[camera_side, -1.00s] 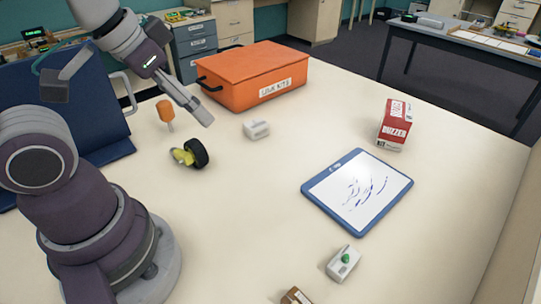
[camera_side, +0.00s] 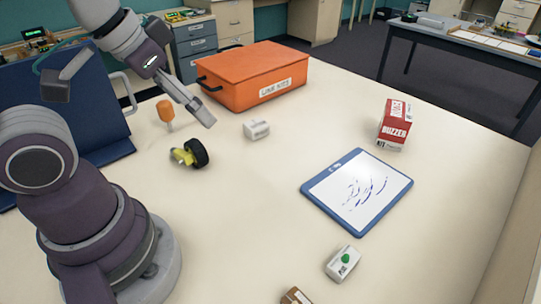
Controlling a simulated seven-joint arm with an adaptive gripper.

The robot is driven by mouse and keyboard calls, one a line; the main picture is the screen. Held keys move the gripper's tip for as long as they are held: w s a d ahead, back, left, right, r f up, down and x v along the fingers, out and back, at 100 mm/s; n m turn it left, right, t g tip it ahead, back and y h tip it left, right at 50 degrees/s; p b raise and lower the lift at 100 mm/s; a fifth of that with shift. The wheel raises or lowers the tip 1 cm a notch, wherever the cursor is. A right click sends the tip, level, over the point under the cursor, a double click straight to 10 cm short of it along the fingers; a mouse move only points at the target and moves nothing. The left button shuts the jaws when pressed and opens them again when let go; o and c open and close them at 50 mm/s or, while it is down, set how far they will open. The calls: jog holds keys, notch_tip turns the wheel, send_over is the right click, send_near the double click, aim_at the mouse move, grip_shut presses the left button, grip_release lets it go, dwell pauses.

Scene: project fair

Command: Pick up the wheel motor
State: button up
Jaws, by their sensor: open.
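The wheel motor lies on the cream table, a yellow motor body (camera_side: 182,155) with a black wheel (camera_side: 198,152) at its right end. My gripper (camera_side: 208,122) hangs in the air behind the wheel motor and slightly to its right in the picture, apart from it. The gripper points down and to the right and is open. Nothing shows between its fingers, though the gap between them is hard to make out from this side.
An orange lidded box (camera_side: 252,80) stands behind my gripper. A white block (camera_side: 256,129) and an orange-handled tool (camera_side: 166,113) are close by. A red buzzer box (camera_side: 395,125), a whiteboard (camera_side: 357,190) and a green-button block (camera_side: 343,262) lie farther right. The table's middle is clear.

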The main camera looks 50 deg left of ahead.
jog(key=n+g, duration=0.5)
jog(key=n, duration=1.3)
send_over(188, 143)
notch_tip(188, 143, down, 9)
jog(key=shift+n+g, duration=0.3)
jog(key=f, duration=1)
jog(key=shift+a+f, duration=0.2)
jog(key=shift+f, duration=0.15)
jog(key=c, duration=1.2)
jog(key=shift+r, duration=0.1)
jog(key=shift+c, duration=0.2)
